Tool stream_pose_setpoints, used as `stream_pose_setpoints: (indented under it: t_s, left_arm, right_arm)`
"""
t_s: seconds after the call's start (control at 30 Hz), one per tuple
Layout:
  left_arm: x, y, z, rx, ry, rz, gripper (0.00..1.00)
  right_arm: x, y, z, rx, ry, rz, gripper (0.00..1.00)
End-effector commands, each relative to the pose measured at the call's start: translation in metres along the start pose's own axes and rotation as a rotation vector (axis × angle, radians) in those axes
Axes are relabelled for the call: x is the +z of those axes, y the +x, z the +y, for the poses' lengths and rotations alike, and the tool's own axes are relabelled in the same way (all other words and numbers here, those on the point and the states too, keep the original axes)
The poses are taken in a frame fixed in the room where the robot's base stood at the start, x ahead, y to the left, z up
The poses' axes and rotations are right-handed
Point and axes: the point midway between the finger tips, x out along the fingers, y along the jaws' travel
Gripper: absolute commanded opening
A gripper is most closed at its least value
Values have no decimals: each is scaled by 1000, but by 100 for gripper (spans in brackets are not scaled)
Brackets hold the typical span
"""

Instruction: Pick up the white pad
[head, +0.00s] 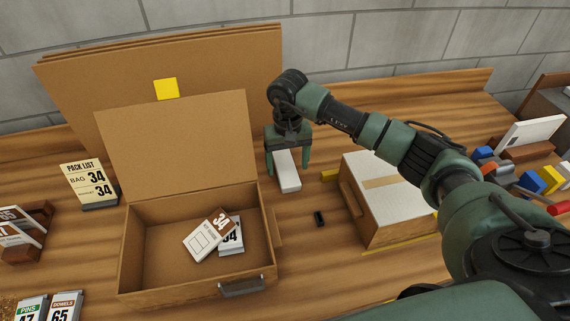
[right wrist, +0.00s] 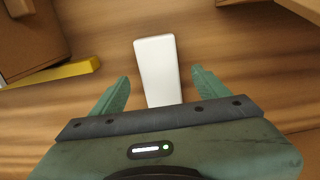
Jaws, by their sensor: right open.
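The white pad (head: 288,178) is a slim white block lying on the wooden table, right of the open cardboard box. In the right wrist view the pad (right wrist: 157,66) lies between and beyond the fingertips, with its near end hidden by the gripper body. My right gripper (head: 288,172) points down over the pad with its green fingers apart, one on each side. The right wrist view also shows the gripper (right wrist: 158,88) open, with gaps between the pad and both fingers. My left gripper is in neither view.
The open cardboard box (head: 195,287) holds white cards marked 34. A closed carton with a white top (head: 388,190) stands to the right. A small black object (head: 319,218) lies between them. A pack list sign (head: 88,182) stands at left. Large brown boards (head: 220,60) lean behind.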

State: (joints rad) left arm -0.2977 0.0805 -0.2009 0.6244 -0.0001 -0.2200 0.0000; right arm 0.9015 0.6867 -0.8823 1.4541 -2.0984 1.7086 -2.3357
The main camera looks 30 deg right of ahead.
Motion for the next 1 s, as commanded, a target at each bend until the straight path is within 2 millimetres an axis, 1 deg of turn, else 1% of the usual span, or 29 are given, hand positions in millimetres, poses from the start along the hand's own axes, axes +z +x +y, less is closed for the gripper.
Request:
stream_pose_setpoints:
  t_s: [0.03, 0.1, 0.2, 0.43, 0.47, 0.5, 0.57, 0.6, 0.67, 0.7, 1.0]
  left_arm:
    - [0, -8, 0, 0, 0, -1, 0]
    - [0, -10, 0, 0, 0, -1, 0]
    - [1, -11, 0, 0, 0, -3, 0]
    - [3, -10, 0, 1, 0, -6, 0]
    - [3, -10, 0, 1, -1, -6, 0]
    - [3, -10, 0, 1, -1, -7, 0]
    - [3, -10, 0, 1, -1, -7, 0]
    - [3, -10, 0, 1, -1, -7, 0]
    - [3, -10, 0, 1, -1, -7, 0]
    - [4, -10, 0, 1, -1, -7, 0]
    - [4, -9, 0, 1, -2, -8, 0]
  right_arm:
    - [1, 5, 0, 0, 1, -5, 75]
    - [0, 15, 0, 1, 0, -4, 75]
    - [0, 23, 0, 0, -1, -1, 75]
    - [0, 25, 0, 0, -1, 0, 75]
    - [0, 25, 0, 0, -1, 0, 70]
    - [-1, 25, 0, 0, -1, 0, 59]
    - [-1, 25, 0, 0, -1, 0, 42]
    - [-1, 25, 0, 0, -1, 0, 31]
    - [-1, 25, 0, 0, -1, 0, 14]
    - [-1, 25, 0, 0, -1, 1, 11]
    - [-1, 22, 0, 0, 0, 2, 11]
